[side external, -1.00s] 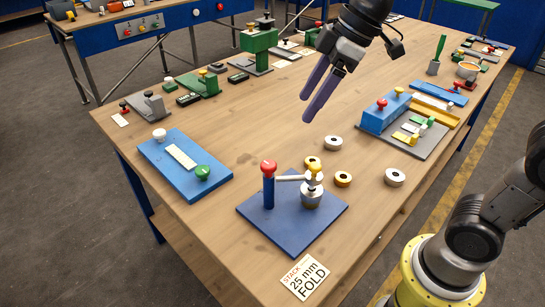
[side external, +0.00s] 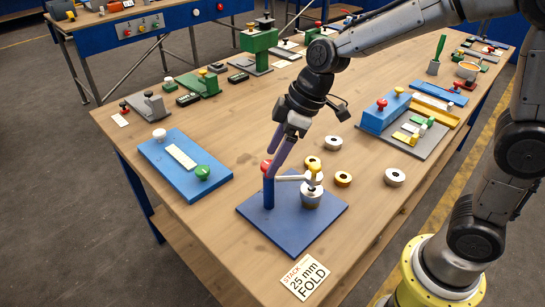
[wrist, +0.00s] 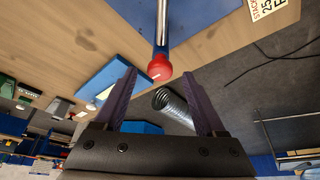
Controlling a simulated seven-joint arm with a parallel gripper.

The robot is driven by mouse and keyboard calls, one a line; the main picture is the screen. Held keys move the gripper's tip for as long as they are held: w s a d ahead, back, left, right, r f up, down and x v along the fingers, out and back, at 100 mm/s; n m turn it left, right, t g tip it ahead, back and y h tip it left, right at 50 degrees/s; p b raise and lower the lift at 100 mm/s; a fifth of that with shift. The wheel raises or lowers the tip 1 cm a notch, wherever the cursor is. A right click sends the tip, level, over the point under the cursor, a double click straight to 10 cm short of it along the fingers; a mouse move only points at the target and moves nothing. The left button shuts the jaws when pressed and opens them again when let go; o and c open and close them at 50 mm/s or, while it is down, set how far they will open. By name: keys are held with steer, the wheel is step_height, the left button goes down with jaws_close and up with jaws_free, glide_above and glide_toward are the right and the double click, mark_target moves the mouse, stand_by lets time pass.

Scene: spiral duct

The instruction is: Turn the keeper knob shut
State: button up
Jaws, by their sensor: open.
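A red knob (side external: 266,166) tops a blue post (side external: 268,192) on a blue base plate (side external: 252,212). A light grey arm (side external: 289,178) runs from the post to a yellow knob (side external: 314,168) above a metal stack (side external: 311,198). My gripper (side external: 271,166) is open, its purple fingers angled down at the red knob and partly covering it. In the wrist view the red knob (wrist: 159,66) lies between the two fingertips, with a gap on each side. I cannot tell which knob is the keeper knob.
A blue board with a green knob (side external: 202,173) lies to the left. A card (side external: 305,277) lies in front. A blue block fixture (side external: 385,113) stands at the right. A ribbed metal duct (wrist: 172,104) shows behind the fingers in the wrist view.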

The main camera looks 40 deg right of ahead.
steer(key=shift+w+a+f, duration=0.2)
steer(key=shift+f, duration=0.45)
jaws_close()
